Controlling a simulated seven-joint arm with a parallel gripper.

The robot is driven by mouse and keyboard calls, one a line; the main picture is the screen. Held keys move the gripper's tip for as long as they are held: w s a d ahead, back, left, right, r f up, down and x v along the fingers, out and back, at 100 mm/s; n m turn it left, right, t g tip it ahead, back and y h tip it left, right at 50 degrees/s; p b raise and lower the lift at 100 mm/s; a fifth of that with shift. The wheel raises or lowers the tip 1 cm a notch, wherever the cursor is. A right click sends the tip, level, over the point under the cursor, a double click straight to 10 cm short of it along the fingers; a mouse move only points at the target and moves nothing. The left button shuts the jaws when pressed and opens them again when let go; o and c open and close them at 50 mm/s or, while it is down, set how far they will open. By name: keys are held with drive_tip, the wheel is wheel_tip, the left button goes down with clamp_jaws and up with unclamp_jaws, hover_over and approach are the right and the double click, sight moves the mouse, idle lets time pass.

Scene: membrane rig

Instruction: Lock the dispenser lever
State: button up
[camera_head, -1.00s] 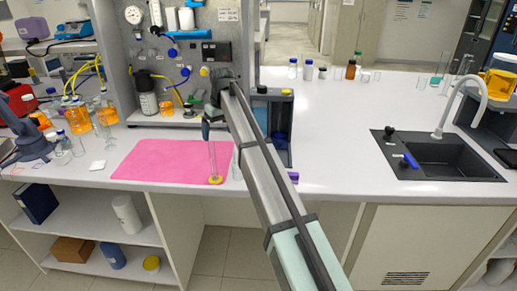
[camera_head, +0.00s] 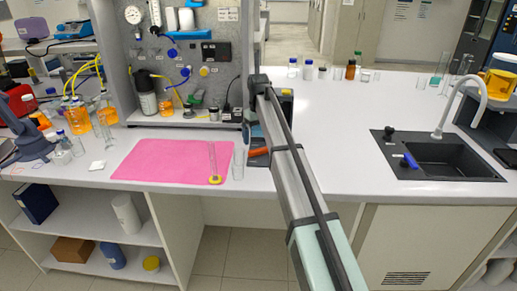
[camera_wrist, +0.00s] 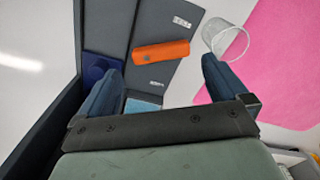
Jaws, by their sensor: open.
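The dispenser is a dark grey, panel-like unit (camera_wrist: 150,88) with an orange lever (camera_wrist: 160,52) across it. In the head view, the orange lever (camera_head: 259,152) shows at the left of my arm, and most of the dispenser is hidden behind the arm. My gripper (camera_wrist: 160,68) is open and empty. In the wrist view the lever lies beyond the fingertips, in the gap between them, and appears apart from them. Whether the lever is locked cannot be told.
A clear glass beaker (camera_wrist: 226,40) stands close to the right finger, beside the pink mat (camera_wrist: 285,60). A dark side wall (camera_wrist: 45,90) rises at the left.

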sight(258, 149)
drive_tip(key=shift+f, duration=3.05)
drive_tip(key=c, duration=0.7)
